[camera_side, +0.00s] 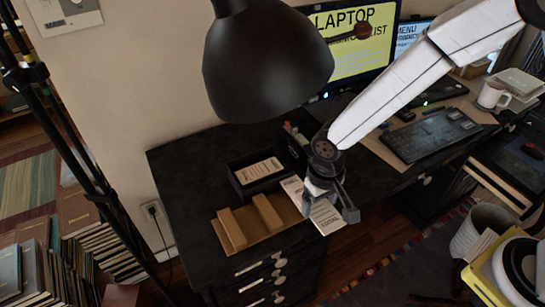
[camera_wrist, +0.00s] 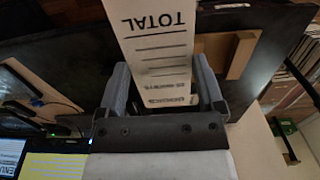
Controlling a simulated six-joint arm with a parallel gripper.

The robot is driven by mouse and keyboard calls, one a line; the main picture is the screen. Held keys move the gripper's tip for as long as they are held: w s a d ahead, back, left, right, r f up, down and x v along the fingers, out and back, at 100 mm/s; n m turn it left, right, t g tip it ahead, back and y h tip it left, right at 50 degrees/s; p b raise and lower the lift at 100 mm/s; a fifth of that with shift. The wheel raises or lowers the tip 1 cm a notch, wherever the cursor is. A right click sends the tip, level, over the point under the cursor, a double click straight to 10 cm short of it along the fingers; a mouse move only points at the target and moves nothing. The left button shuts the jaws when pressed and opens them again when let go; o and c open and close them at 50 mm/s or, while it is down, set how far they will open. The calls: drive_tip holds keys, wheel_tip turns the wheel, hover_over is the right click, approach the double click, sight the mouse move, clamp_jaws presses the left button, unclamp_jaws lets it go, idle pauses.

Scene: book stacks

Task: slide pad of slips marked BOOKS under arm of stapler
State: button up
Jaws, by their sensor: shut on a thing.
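My gripper (camera_side: 329,205) is shut on a white pad of slips (camera_side: 325,217) at the front right of the black desk. In the wrist view the pad (camera_wrist: 158,55) lies between the two fingers of my gripper (camera_wrist: 161,62). The word TOTAL reads upside down on it, with ruled lines and small print nearer me. Part of a white printed sheet or pad (camera_side: 291,187) shows left of my gripper. I cannot make out a stapler for certain; a small dark thing with red and green bits (camera_side: 297,137) stands at the back.
A black tray (camera_side: 233,181) holding a printed pad (camera_side: 259,171) sits on the desk. In front is a brown board with two raised blocks (camera_side: 267,213). A black lamp shade (camera_side: 266,62) hangs above. A keyboard (camera_side: 430,135) and mug (camera_side: 491,95) are at right.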

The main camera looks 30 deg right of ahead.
drive_tip(key=w+d+f, duration=0.3)
drive_tip(key=w+d, duration=0.3)
drive_tip(key=d, duration=0.2)
drive_tip(key=w+d+f, duration=0.3)
drive_tip(key=w+d, duration=0.3)
drive_tip(key=d, duration=0.1)
drive_tip(key=shift+d, duration=0.35)
drive_tip(key=shift+s+f, duration=0.1)
drive_tip(key=shift+f, duration=0.25)
drive_tip(key=shift+f, duration=2.95)
drive_tip(key=shift+w+f, duration=0.1)
drive_tip(key=shift+w, duration=2.6)
drive_tip(key=shift+w, duration=0.1)
